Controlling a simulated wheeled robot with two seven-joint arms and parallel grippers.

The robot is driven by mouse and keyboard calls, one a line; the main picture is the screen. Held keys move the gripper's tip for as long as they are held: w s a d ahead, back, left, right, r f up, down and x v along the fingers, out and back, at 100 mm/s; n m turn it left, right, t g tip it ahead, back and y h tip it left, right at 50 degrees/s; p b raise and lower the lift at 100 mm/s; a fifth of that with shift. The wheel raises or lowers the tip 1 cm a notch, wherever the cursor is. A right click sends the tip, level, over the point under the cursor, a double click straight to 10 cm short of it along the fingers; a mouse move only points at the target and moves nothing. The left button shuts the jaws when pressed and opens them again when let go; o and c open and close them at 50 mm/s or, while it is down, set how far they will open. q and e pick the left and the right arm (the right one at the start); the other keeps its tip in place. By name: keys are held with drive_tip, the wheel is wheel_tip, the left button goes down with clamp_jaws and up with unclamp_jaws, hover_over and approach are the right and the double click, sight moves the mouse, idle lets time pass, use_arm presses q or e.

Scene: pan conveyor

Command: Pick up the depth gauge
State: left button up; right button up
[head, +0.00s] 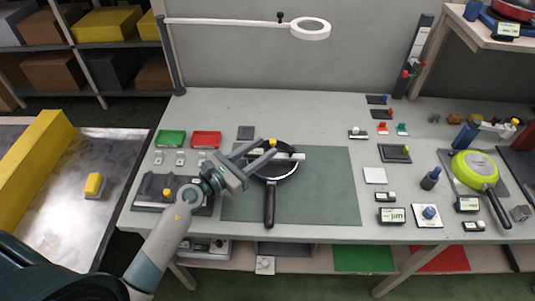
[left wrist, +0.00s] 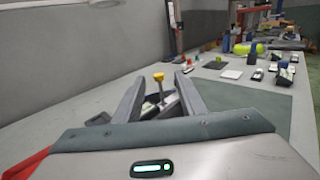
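The depth gauge (head: 291,157) appears as a pale bar lying across the black frying pan (head: 269,205), with a yellow knob rising from it. Its yellow knob also shows in the left wrist view (left wrist: 158,76), between the two fingers. My left gripper (head: 267,149) is open and reaches over the pan's left side, its fingertips close to the gauge. In the left wrist view my left gripper (left wrist: 160,80) has its fingers apart, with no visible contact on the gauge. The fingers hide part of the gauge and pan. My right gripper is in neither view.
The pan rests on a dark green mat (head: 335,195). A green tray (head: 171,138) and a red tray (head: 206,139) lie left of it. A ring lamp (head: 310,29) hangs above the back. A green pan (head: 474,168) and several small gauges stand on the right.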

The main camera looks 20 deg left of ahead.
sight(273, 141)
use_arm(q)
drive_tip(key=p+x, duration=0.1)
drive_tip(key=x, duration=0.3)
drive_tip(key=shift+w+a+r, duration=0.1)
drive_tip(key=shift+w+d, duration=0.25)
drive_tip(key=shift+w, duration=0.15)
clamp_jaws()
